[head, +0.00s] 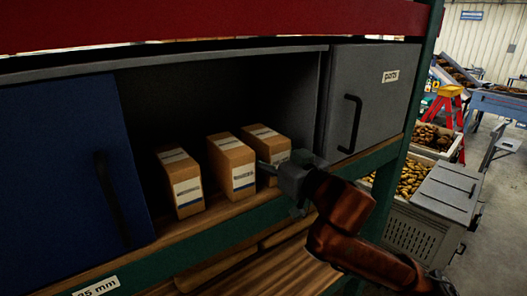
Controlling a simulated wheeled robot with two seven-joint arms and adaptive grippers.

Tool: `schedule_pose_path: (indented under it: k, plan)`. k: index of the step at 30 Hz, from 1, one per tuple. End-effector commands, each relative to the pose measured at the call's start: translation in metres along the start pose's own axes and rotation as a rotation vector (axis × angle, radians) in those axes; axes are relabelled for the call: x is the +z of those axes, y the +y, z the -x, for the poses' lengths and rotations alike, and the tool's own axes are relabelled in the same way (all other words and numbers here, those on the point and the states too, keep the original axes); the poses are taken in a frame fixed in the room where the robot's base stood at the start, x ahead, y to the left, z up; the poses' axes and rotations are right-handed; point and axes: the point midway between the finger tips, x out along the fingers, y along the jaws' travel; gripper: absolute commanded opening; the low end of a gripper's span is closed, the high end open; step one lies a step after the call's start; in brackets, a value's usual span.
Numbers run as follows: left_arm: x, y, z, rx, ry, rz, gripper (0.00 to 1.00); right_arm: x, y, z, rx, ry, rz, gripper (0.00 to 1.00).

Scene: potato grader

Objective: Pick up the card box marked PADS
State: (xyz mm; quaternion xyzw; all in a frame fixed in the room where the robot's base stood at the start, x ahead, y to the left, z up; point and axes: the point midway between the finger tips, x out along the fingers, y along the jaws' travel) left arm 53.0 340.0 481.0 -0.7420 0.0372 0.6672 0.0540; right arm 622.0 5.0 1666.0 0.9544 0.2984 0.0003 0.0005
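Three brown card boxes with white and blue labels stand side by side in the open middle bay of the shelf: a left one (181,181), a middle one (231,164) and a right one (268,147). The print on their labels is too small to read, so I cannot tell which is marked PADS. My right gripper (264,167) reaches in from the right, its tip in front of the right box's lower face. Whether it touches that box, and whether its fingers are open, I cannot tell. My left gripper is not in view.
A blue door (62,170) flanks the bay on the left, and a grey door (372,95) with a black handle on the right. A red beam (210,22) runs above. Crates of potatoes (412,178) and a red stepladder (450,100) stand beyond the shelf's right post.

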Motion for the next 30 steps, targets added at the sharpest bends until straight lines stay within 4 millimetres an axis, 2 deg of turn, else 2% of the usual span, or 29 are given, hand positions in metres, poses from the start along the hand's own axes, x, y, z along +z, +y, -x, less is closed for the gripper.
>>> schedule_pose_path:
  k: [4,26,30]
  plan:
    - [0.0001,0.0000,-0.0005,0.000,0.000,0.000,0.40,0.0006,0.0007,0.0005,0.001,0.000,0.000,0.62]
    - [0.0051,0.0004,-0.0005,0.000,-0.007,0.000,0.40,0.0006,0.0014,0.0010,0.002,-0.001,-0.001,0.12]
    - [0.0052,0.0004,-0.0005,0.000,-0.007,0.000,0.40,-0.0003,0.0013,0.0013,0.003,0.001,0.000,0.11]
